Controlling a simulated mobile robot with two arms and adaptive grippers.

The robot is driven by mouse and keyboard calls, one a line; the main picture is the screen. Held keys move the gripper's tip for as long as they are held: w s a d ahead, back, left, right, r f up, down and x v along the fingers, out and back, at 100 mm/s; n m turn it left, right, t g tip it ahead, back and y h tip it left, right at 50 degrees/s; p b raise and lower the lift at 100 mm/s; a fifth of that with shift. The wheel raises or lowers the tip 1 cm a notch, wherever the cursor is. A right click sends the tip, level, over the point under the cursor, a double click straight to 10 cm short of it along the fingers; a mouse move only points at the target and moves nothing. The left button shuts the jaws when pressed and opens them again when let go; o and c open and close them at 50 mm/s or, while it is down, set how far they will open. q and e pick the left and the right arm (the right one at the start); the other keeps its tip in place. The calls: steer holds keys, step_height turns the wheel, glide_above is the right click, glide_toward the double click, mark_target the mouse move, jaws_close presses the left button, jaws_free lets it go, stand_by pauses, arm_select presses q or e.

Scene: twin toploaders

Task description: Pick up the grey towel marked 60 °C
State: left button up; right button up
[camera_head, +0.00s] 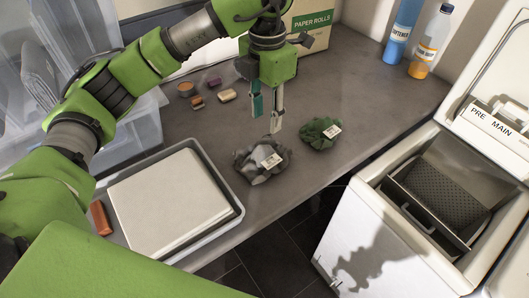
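A crumpled grey towel (250,168) with a white tag lies on the dark counter near its front edge. The writing on the tag is too small to read. A crumpled green towel (318,134) with a white tag lies to its right. My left gripper (266,121) points down above the counter, just behind and above the grey towel. Its two fingers are apart, with nothing between them. My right gripper does not show.
A tray (240,212) holding a pale slab stands left of the towels. Small blocks (227,95) lie behind. Bottles (430,42) and a paper rolls box (312,22) stand at the back. An open toploader (375,215) stands at the right. The counter (375,95) is clear right of the green towel.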

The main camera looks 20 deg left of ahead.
mark_target(264, 144)
arm_select(q)
steer(key=f, duration=0.3)
steer(key=shift+w+a, duration=0.1)
steer(key=shift+w, duration=0.1)
steer(key=shift+f+p, duration=0.35)
steer(key=shift+f, duration=0.1)
steer(key=shift+s+f, duration=0.1)
steer(key=shift+f, duration=0.15)
steer(key=f, duration=0.1)
steer(key=f+p, duration=0.2)
steer(key=shift+s+a+f, duration=0.2)
steer(key=shift+s+f, duration=0.05)
steer(key=shift+s, duration=0.05)
steer(key=shift+w+f, duration=0.1)
steer(key=shift+f, duration=0.45)
jaws_close()
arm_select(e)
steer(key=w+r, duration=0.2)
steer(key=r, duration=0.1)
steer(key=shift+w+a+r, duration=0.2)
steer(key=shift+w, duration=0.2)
